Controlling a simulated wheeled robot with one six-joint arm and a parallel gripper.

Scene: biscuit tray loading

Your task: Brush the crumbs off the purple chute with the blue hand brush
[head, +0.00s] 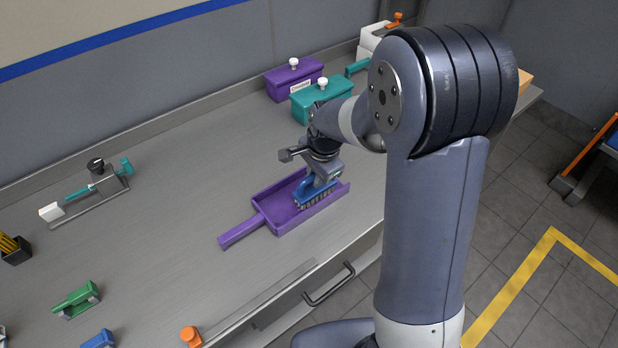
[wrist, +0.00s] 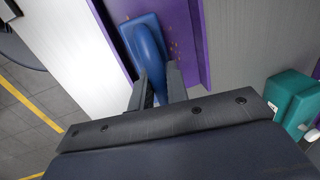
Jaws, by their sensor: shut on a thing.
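The purple chute (head: 283,222) lies on the grey counter, its handle pointing to the lower left in the head view. The blue hand brush (head: 313,192) is in the chute's pan, bristles down, near its right end; I cannot tell whether the bristles touch the floor of the chute. My gripper (head: 318,176) is shut on the brush. In the wrist view the blue brush (wrist: 148,42) sits between my gripper's fingers (wrist: 157,82). A few small orange-brown crumbs (wrist: 178,45) show on the purple chute (wrist: 185,22) beside the brush.
A purple lidded box (head: 287,80) and a teal lidded box (head: 312,102) stand behind the chute. A green brush (head: 76,300), a blue item (head: 98,340) and an orange item (head: 191,337) lie at the front left.

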